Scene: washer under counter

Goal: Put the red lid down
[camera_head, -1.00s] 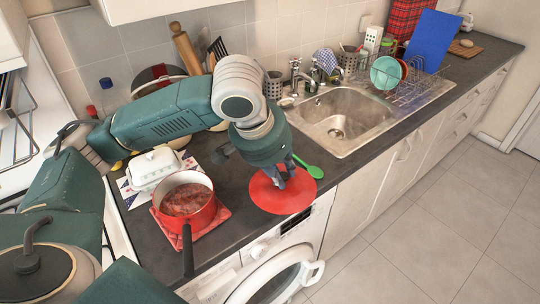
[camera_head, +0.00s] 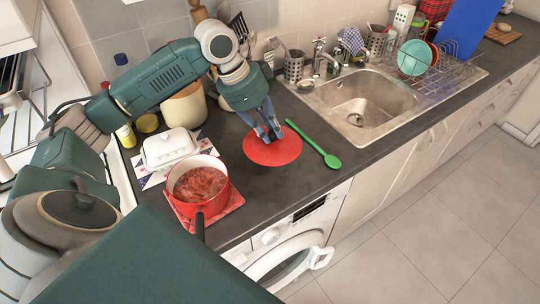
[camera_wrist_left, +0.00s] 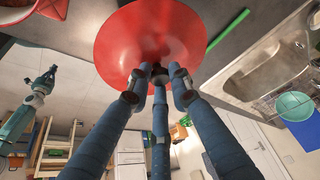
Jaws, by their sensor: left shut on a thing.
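The red lid (camera_head: 288,151) is a flat round disc over the dark counter, between the red pot and the green spoon. My left gripper (camera_head: 272,133) reaches down from above with its blue fingers closed on the lid's middle. The left wrist view shows the lid (camera_wrist_left: 120,40) and the fingers of the left gripper (camera_wrist_left: 160,78) around its small dark knob. The lid looks roughly level; I cannot tell whether its underside touches the counter. The red pot (camera_head: 220,204), with red food inside, stands uncovered on a red trivet (camera_head: 232,203).
A green spoon (camera_head: 315,144) lies just right of the lid. A white butter dish (camera_head: 168,148) is behind the pot. The sink (camera_head: 365,105) and dish rack (camera_head: 445,75) are to the right. Bare counter (camera_head: 290,188) lies in front of the lid, above the washer (camera_head: 285,265).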

